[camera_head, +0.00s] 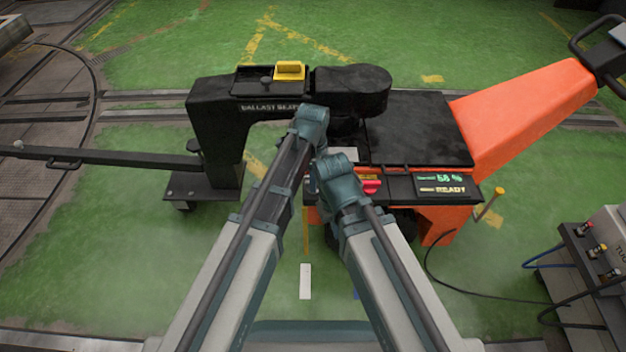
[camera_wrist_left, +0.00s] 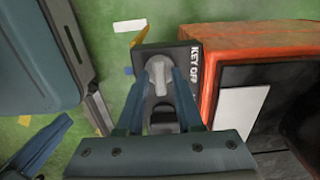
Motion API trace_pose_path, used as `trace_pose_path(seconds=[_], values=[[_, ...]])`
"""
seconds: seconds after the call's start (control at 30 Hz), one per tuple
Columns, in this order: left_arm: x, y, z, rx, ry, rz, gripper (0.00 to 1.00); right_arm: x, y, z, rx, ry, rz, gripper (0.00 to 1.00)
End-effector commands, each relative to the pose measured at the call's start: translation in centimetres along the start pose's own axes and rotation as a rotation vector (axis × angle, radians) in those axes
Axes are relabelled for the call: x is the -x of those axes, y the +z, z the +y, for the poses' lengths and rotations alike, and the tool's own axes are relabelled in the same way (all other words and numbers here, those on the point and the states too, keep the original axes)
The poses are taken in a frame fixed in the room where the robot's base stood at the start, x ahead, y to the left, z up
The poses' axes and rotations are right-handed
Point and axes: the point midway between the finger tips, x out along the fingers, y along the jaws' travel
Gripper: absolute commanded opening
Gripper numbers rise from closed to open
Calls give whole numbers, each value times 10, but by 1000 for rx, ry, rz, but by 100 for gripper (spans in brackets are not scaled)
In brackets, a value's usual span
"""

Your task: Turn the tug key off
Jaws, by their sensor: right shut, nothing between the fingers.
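The orange tug (camera_head: 530,110) stands ahead with a panel reading "58 %" and "READY" (camera_head: 442,184). In the left wrist view, the grey tug key (camera_wrist_left: 159,76) sits on a dark plate (camera_wrist_left: 183,52) beside the white lettering "KEY OFF". My left gripper (camera_wrist_left: 162,82) has one finger on each side of the key; whether they touch it I cannot tell. In the head view the key and left fingertips are hidden by my arms. What appears to be my right gripper (camera_wrist_left: 42,145) shows at the lower left of the left wrist view, apart from the key plate.
A black ballast beam (camera_head: 215,125) with a yellow block (camera_head: 289,70) extends left from the tug. A red knob (camera_head: 371,187) is on the tug's front panel. A grey box with cables (camera_head: 590,250) stands at the right. The green floor in front is mostly clear.

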Motion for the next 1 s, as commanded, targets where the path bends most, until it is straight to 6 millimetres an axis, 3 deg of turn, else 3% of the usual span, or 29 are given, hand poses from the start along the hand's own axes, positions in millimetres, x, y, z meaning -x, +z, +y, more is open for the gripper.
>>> trace_pose_path(seconds=[0.03,0.17,0.67,1.0], values=[[0,0,0,0,0,0,24,0,0,0,0,0,0,0],[0,0,0,0,0,0,1,0,0,0,0,0,0,0],[0,0,0,41,0,0,0,0,0,0,0,0,0,0],[0,0,0,285,0,0,0,0,0,0,0,0,0,0]])
